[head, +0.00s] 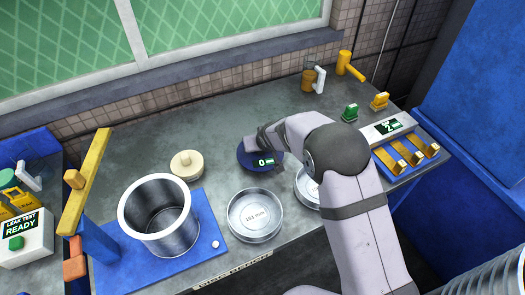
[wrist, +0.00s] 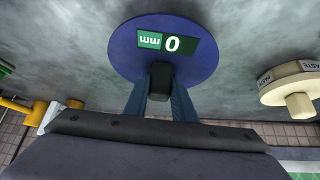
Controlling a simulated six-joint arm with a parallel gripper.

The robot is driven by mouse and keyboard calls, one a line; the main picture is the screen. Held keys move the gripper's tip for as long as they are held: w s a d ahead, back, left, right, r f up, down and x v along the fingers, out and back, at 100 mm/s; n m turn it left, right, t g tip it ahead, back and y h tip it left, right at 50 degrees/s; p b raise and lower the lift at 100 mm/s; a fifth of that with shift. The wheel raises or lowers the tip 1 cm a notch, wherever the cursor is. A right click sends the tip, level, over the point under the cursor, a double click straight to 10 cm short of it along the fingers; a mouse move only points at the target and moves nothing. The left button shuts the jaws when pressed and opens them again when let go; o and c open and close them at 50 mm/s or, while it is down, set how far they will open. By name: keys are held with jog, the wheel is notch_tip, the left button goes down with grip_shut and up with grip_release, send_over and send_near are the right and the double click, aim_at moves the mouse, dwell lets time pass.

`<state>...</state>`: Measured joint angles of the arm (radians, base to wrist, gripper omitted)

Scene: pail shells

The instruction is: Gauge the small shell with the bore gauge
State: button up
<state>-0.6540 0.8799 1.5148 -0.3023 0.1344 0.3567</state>
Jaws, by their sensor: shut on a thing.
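The bore gauge (head: 246,157) is a blue disc with a small readout showing 0, at the back middle of the bench. In the wrist view the bore gauge (wrist: 130,58) shows its "0 mm" display and a dark central knob. My gripper (head: 257,143) is shut on that knob; its fingers (wrist: 160,95) lie either side of it. Whether the disc touches the bench is unclear. An open metal shell (head: 157,240) stands upright on a blue plate at the left. Which piece is the small shell I cannot tell.
A shallow round pan (head: 255,236) marked in mm lies right of the shell. A similar pan (head: 304,196) is partly hidden by my arm. A readout unit (head: 390,130) is at right.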

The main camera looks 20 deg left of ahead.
jog(key=shift+r+p, duration=1.85)
jog(key=shift+r, duration=0.95)
jog(key=w+d+r+m+t+h, duration=0.1)
jog(key=d+r+m+h, duration=0.15)
jog(key=d, duration=1.85)
jog(key=s+d+r+m+h, duration=0.1)
jog(key=s+d+m, duration=0.3)
jog(key=d, duration=1.2)
jog(key=s+r, duration=0.1)
jog(key=s, duration=0.2)
jog(key=shift+s+d+r, duration=0.15)
jog(key=shift+s+d, duration=0.05)
jog(key=shift+d, duration=0.05)
